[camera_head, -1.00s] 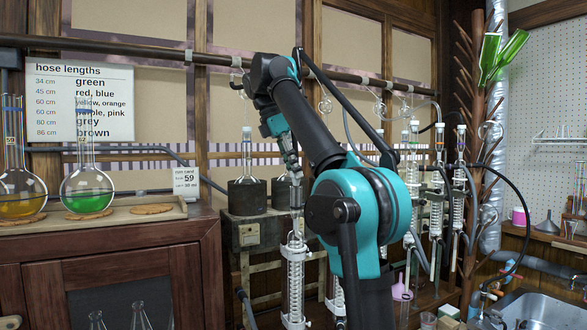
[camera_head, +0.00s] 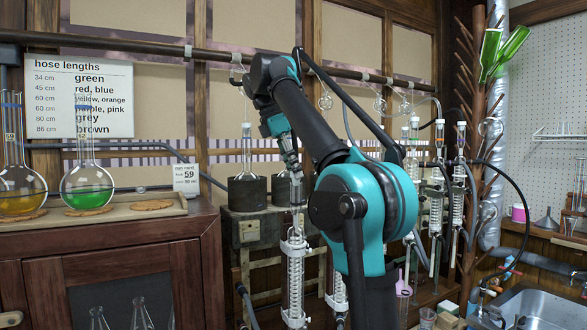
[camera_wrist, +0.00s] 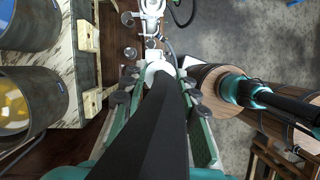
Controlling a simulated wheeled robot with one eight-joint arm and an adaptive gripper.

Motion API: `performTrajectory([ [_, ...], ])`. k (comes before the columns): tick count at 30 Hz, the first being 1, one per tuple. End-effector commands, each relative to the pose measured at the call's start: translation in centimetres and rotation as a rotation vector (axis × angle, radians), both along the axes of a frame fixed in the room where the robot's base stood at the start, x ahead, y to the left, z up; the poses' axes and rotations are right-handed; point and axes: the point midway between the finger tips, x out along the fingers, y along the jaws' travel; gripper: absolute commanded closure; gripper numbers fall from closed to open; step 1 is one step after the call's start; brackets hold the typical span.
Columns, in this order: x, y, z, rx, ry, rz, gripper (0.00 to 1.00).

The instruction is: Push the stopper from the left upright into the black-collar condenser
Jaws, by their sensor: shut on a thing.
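My gripper (camera_head: 294,196) points down just above a coiled glass condenser (camera_head: 295,275) held by white clamps, in the middle of the head view. In the wrist view, my gripper's fingers (camera_wrist: 158,84) close around a small white piece (camera_wrist: 157,70), which looks like the stopper. A dark bar of my own hides much of it. Clamped glassware (camera_wrist: 152,12) lies just beyond the fingertips. More upright condensers (camera_head: 438,205) stand to the right, behind my arm. I cannot tell which condenser has the black collar, or whether the stopper touches a glass mouth.
A flask (camera_head: 247,158) sits in a dark heating mantle (camera_head: 247,193) just left of my gripper. Round flasks with green liquid (camera_head: 88,188) and yellow liquid (camera_head: 18,185) stand on the wooden cabinet. A horizontal rail (camera_head: 230,57) runs behind my arm. A sink (camera_head: 535,308) is at lower right.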

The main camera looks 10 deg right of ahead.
Motion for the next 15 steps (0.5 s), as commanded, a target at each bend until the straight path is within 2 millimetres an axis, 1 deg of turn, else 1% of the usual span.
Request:
performTrajectory([
  [15, 0.00, 0.00, -0.69, 0.000, 0.000, 0.000, 0.86],
])
